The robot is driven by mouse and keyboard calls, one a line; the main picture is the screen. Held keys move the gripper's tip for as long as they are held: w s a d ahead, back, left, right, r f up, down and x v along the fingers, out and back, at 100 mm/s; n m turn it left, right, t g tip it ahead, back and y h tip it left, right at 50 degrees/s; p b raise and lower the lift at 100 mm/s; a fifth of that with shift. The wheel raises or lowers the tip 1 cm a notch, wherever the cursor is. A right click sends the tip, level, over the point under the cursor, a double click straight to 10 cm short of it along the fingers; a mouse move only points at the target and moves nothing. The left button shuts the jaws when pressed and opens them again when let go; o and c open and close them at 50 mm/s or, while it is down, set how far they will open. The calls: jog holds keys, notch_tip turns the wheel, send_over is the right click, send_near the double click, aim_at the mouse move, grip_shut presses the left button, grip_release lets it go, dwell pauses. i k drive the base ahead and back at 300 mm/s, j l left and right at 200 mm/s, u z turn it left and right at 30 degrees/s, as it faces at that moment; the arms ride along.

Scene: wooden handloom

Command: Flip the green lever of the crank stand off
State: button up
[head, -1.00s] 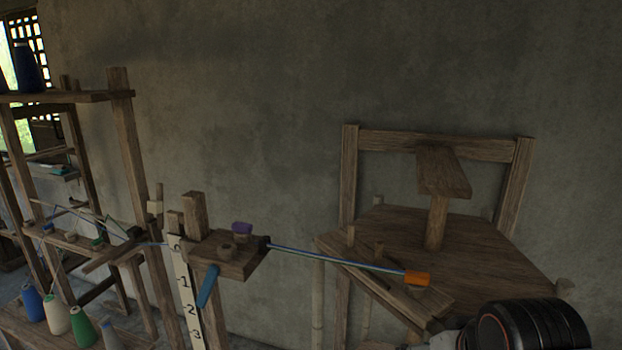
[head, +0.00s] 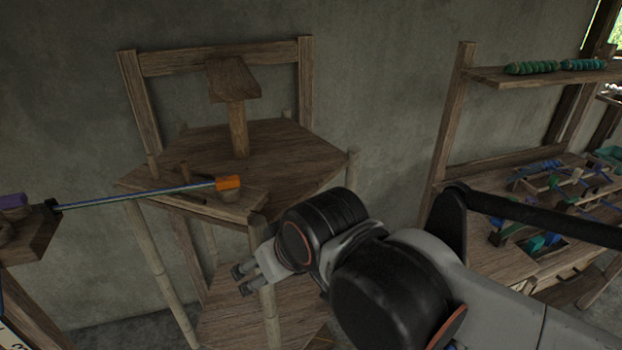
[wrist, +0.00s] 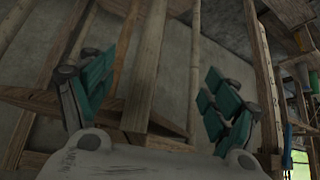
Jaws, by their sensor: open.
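I cannot make out the green lever of the crank stand in either view. My gripper (head: 242,279) is open and empty, right of that stand and below the tabletop of a tall wooden stand (head: 285,150). In the wrist view my gripper (wrist: 155,95) shows its teal finger pads spread apart, with wooden posts beyond them.
Striped yarn (head: 130,195) runs from the left stand to an orange piece (head: 229,183) on the tall stand. A lower wooden shelf (head: 235,325) lies beneath my gripper. A workbench (head: 480,245) with coloured pieces stands at the right, under a shelf (head: 540,75) holding green skeins.

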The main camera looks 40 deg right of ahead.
aim_at(515, 227)
jog(key=k+l, duration=0.15)
jog(key=l, duration=0.3)
jog(key=k+l+u, duration=0.1)
jog(key=l, duration=0.4)
jog(key=k+l, duration=0.25)
jog(key=l, duration=0.2)
jog(key=k+l+u, duration=0.1)
jog(key=l, duration=0.35)
jog(key=k+l, duration=0.3)
jog(key=l, duration=0.15)
jog(key=k+l, duration=0.2)
jog(key=l, duration=0.25)
jog(key=k+l+u, duration=0.1)
jog(key=l, duration=0.3)
jog(key=k+l, duration=0.35)
jog(key=k+l+z, duration=0.2)
jog(key=k+j+z, duration=0.45)
jog(key=z, duration=0.15)
